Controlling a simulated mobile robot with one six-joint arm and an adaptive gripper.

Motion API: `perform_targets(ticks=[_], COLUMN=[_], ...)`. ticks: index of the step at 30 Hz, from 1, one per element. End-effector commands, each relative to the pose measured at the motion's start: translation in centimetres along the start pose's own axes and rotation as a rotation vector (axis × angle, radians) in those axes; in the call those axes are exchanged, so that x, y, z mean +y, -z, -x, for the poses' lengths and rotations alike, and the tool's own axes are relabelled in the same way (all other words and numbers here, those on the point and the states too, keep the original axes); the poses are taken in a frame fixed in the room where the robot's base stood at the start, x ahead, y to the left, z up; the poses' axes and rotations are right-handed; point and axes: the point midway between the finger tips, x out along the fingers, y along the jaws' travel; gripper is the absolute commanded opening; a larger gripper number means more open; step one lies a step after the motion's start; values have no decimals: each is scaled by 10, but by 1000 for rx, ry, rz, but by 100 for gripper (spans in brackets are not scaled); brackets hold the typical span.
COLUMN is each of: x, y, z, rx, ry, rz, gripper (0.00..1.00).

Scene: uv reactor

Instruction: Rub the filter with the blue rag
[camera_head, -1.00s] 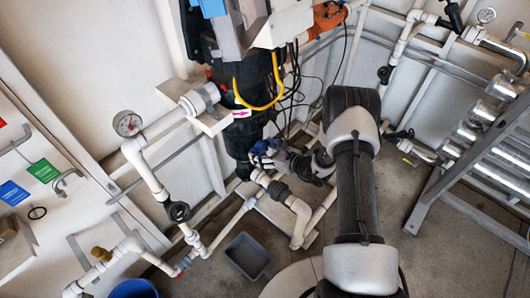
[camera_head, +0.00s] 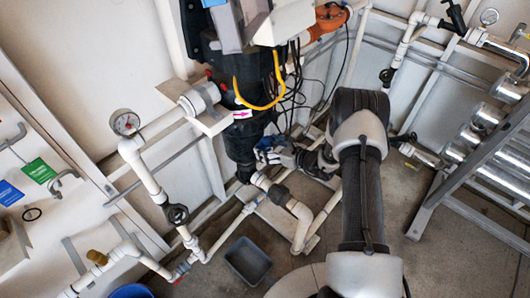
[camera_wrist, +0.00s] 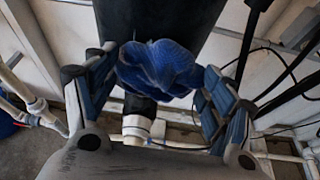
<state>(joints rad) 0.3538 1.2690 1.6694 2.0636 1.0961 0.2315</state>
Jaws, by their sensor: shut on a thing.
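The filter is probably the tall black cylinder (camera_head: 243,140) at the upper middle of the head view; its dark body (camera_wrist: 160,25) also fills the top middle of the wrist view. My gripper (camera_head: 268,153) is beside the lower part of this cylinder, on its right. In the wrist view my gripper (camera_wrist: 160,85) is shut on the crumpled blue rag (camera_wrist: 158,68), which sits between the two fingers. The rag lies in front of the black body and appears close against it; I cannot tell whether they touch. In the head view the rag is mostly hidden by the gripper.
White pipes (camera_head: 150,178) with a pressure gauge (camera_head: 126,123) run left of the cylinder. A grey bin (camera_head: 247,262) stands on the floor, and a metal ladder (camera_head: 470,165) is at the right.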

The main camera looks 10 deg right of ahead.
Motion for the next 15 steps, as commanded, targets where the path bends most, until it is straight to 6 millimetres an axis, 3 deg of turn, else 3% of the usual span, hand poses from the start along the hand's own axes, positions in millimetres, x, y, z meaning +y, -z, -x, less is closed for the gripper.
perform_targets(ticks=[9, 15], x=[-6, 8], y=[0, -2], z=[-2, -3], rx=[0, 1], ry=[-1, -3], rz=[0, -1], gripper=[57, 57])
